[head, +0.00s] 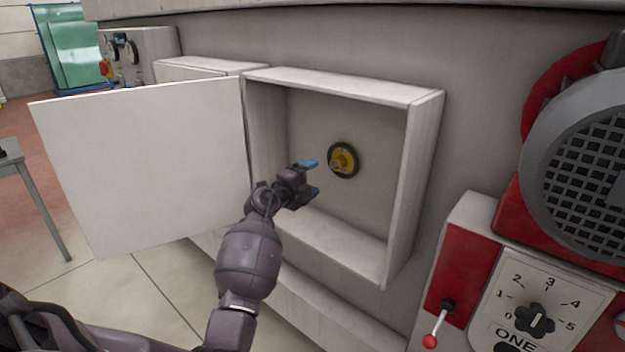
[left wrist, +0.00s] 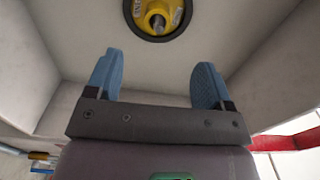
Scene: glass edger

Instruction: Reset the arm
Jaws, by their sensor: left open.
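My left gripper (head: 312,178) is open and empty at the mouth of a white box-shaped cabinet (head: 425,140). Its two blue fingers stand apart with nothing between them, as the left wrist view (left wrist: 155,85) also shows. A yellow knob with a dark round rim (head: 343,160) is on the cabinet's back wall, just to the right of the fingertips. In the left wrist view the yellow knob (left wrist: 157,14) is beyond the fingers, with a gap between. My right gripper is not in view.
The cabinet's white door (head: 145,165) is swung wide open to the left. A red panel with a red-tipped lever (head: 430,340) and a numbered dial (head: 535,318) is at lower right, below a grey motor (head: 580,150). A grey table (head: 35,190) stands at left.

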